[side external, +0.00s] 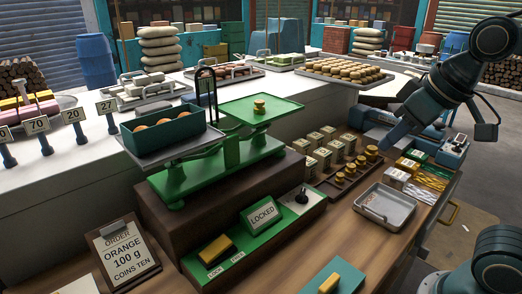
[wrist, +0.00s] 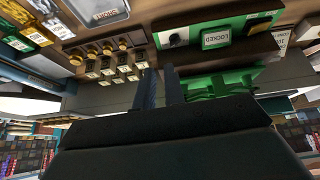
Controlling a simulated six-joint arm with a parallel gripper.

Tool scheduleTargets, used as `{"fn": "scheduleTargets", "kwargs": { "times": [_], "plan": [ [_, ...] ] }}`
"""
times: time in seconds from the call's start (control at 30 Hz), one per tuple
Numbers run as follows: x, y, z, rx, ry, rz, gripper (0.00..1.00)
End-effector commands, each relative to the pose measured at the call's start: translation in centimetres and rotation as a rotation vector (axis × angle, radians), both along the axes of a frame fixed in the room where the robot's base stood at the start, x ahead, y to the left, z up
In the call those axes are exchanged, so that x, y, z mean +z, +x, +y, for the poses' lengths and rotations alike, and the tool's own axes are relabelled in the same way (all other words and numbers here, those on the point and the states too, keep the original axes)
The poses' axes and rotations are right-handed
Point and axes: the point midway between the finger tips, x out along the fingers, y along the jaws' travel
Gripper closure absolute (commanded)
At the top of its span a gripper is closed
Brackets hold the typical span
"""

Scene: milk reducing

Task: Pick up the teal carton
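No closed teal carton is clear to me. The nearest match is a teal open-topped box (side external: 170,140) in the side view, on the left pan of the green balance scale (side external: 225,150). Rounded orange-brown pieces show inside it. My gripper (side external: 388,145) is in the air to the right of the scale, near the brass weights, well apart from the box. In the wrist view its two dark fingers (wrist: 161,72) stand a little apart with nothing visible between them. I cannot make out the teal box in the wrist view.
Brass weights (side external: 350,172) stand on a wooden rack before several small labelled boxes (side external: 325,145). A metal tray (side external: 385,207) lies to their right. A LOCKED sign (side external: 263,215) and an order card (side external: 122,252) are in front. One small piece (side external: 259,106) sits on the right pan.

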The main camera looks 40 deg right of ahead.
Motion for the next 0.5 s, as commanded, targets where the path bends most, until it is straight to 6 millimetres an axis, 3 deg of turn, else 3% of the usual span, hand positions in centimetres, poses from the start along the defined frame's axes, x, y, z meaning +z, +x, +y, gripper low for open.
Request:
{"fn": "scheduleTargets", "kwargs": {
  "times": [0.27, 0.5],
  "plan": [
    [5.5, 6.8, 1.7, 0.005, -0.027, -0.023, 0.89],
    [9.1, 12.3, 4.7, 0.002, -0.033, -0.040, 0.89]
  ]
}}
